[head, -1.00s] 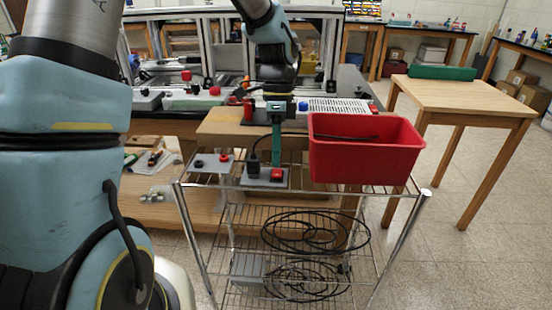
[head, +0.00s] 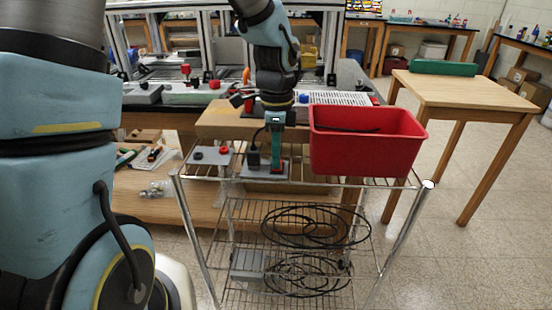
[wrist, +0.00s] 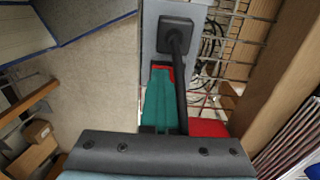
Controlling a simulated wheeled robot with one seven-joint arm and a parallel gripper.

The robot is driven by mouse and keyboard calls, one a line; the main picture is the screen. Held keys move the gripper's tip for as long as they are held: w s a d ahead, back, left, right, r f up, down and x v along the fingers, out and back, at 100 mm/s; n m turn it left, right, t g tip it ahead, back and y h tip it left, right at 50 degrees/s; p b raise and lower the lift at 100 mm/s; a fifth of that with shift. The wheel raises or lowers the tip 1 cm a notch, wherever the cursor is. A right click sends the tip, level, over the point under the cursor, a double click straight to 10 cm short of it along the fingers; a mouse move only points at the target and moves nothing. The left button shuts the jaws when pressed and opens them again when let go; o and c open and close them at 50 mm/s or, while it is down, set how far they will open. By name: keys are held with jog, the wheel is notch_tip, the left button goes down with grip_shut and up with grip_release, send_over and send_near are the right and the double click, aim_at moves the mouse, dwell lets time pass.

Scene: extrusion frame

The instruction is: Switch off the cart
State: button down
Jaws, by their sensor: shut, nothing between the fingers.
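The wire cart (head: 300,185) stands in front of me. On its top shelf lies a grey switch box (head: 246,172) with a black plug (head: 253,158) in it and a red switch. My gripper (head: 277,170), with green fingers, is shut and empty, pointing down at the red switch and mostly covering it in the head view. In the wrist view a red edge of the switch (wrist: 162,66) shows at the fingertips (wrist: 160,72), on the grey box (wrist: 149,40) beside the plug (wrist: 175,24). I cannot tell whether the fingertips touch the switch or how it is set.
A red bin (head: 365,155) stands right of the gripper on the cart. A second grey box (head: 206,162) with a black and a red knob sits to the left. Coiled black cables (head: 310,225) lie on the lower shelves. A wooden table (head: 465,95) stands at the right.

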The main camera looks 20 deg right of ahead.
jog(key=shift+s+a+f, duration=0.15)
jog(key=shift+f, duration=0.35)
jog(key=shift+w+d+p, duration=0.2)
jog(key=shift+w+p, duration=0.2)
jog(key=shift+w, duration=0.25)
jog(key=shift+w+r, duration=0.1)
jog(key=shift+w+d+r, duration=0.15)
jog(key=shift+w+r, duration=0.05)
jog(key=shift+r, duration=0.25)
notch_tip(320, 180, up, 11)
jog(key=shift+s+f+b, duration=0.15)
jog(key=shift+s+b, duration=0.15)
jog(key=shift+s, duration=0.05)
jog(key=shift+d, duration=0.1)
